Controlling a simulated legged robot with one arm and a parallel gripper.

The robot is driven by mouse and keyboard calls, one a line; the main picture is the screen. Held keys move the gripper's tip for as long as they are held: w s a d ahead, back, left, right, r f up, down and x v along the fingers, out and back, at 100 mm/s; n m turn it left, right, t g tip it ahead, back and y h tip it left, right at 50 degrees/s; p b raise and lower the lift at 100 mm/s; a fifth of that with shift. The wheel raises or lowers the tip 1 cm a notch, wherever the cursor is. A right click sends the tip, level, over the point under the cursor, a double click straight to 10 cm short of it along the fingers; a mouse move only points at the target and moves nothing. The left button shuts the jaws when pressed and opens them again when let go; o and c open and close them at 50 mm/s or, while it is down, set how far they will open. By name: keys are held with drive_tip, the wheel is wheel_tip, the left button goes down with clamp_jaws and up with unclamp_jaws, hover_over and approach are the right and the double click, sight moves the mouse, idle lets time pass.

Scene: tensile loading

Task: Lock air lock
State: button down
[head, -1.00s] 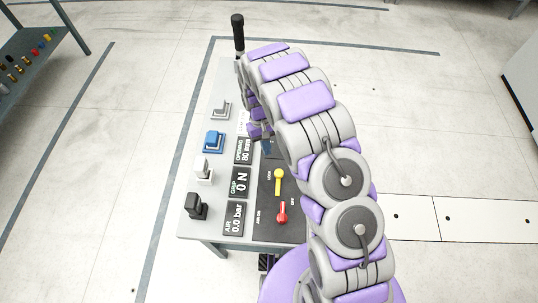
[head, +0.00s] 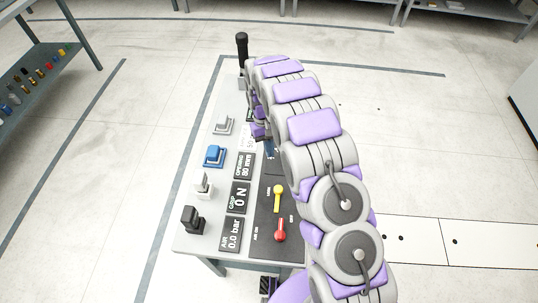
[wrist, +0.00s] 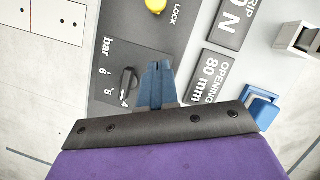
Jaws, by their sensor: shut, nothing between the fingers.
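The yellow lever (head: 278,196), beside a LOCK label, stands on a dark panel (head: 264,222) on the bench. In the wrist view the yellow lever (wrist: 155,4) is cut off by the top edge. A red lever (head: 280,232) sits just nearer, beside AIR ON and OFF labels. My gripper (wrist: 157,68) has blue fingers shut together with nothing between them. They are over the panel between a black pressure knob (wrist: 128,80) and the opening display, apart from the yellow lever. In the head view my arm hides most of the gripper.
Displays read AIR 0.0 bar (head: 231,234), GRIP 0 N (head: 239,197) and OPENING 80 mm (head: 244,166). Black (head: 193,219), white (head: 203,184), blue (head: 214,155) and grey (head: 223,125) controls line the bench's left side. A black handle (head: 242,45) rises at the far end.

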sight(276, 188)
drive_tip(key=x, duration=0.2)
drive_tip(key=b+x, duration=0.1)
drive_tip(key=x, duration=0.2)
drive_tip(key=b+x, duration=0.1)
drive_tip(key=x, duration=0.2)
drive_tip(key=shift+s+a+f, duration=0.1)
drive_tip(key=shift+a+f, duration=0.05)
drive_tip(key=shift+a, duration=0.25)
drive_tip(key=shift+s+d, duration=0.35)
drive_tip(key=shift+s, duration=0.25)
drive_tip(key=shift+s+d, duration=0.35)
drive_tip(key=shift+s, duration=0.2)
drive_tip(key=shift+s+d+b, duration=0.4)
drive_tip(key=shift+s+d, duration=0.05)
drive_tip(key=shift+a, duration=0.35)
drive_tip(key=shift+s, duration=0.1)
drive_tip(key=shift+s+d+r+p, duration=0.2)
drive_tip(key=shift+s+p, duration=0.15)
drive_tip(key=shift+s, duration=0.15)
drive_tip(key=shift+s+d+r+p, duration=0.15)
drive_tip(key=shift+s+p, duration=0.15)
drive_tip(key=shift+s, duration=0.2)
drive_tip(key=shift+s+f, duration=0.3)
